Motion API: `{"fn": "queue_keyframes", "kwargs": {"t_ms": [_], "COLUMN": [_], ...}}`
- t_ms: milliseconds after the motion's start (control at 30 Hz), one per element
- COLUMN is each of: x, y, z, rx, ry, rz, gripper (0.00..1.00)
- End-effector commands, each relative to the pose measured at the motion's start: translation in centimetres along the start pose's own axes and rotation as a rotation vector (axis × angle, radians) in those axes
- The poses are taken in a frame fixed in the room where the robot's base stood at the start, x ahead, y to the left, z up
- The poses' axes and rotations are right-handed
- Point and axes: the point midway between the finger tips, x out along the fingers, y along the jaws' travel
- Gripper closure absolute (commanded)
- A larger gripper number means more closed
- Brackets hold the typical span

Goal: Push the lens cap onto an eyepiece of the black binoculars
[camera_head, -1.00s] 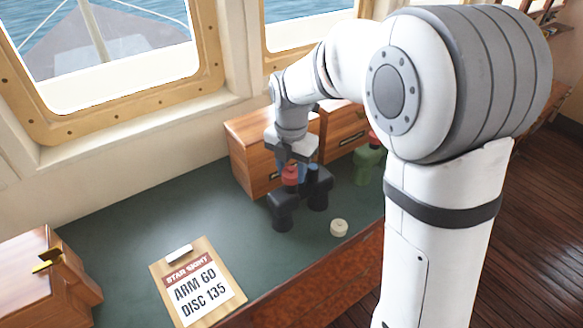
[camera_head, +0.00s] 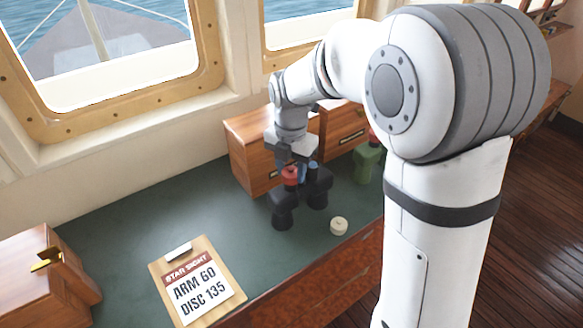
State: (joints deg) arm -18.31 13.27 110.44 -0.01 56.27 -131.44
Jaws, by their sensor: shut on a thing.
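The black binoculars (camera_head: 284,213) stand on the green desk top with their eyepieces up. A red lens cap (camera_head: 290,175) is at the top of their left barrel, between the fingers of my gripper (camera_head: 294,168). My gripper points down and is shut on the cap. The cap appears over or on the left eyepiece; whether it is seated cannot be told, as the fingers and cap hide the contact. A small blue part shows beside the right eyepiece.
Green binoculars (camera_head: 368,165) with a red top stand to the right, partly behind my arm. A small cream round object (camera_head: 339,226) lies near the front edge. Wooden boxes (camera_head: 252,158) stand close behind. A clipboard (camera_head: 196,284) lies at the front left; the desk's left middle is clear.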

Motion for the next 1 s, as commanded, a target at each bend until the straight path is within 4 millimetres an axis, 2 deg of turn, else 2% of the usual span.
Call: {"fn": "queue_keyframes", "kwargs": {"t_ms": [67, 100, 400, 567, 800, 1000], "x": [0.00, -0.01, -0.01, -0.01, -0.01, -0.03], "y": [0.01, 0.01, 0.02, 0.02, 0.02, 0.02], "z": [-0.01, -0.01, -0.01, -0.01, -0.02, -0.02], "rx": [0.000, 0.000, 0.000, 0.000, -0.001, -0.001], "ry": [0.000, 0.000, 0.000, 0.000, 0.000, 0.000], "rz": [0.000, 0.000, 0.000, 0.000, 0.000, 0.000], "gripper": [0.82, 0.60, 0.35, 0.35, 0.17, 0.17]}}
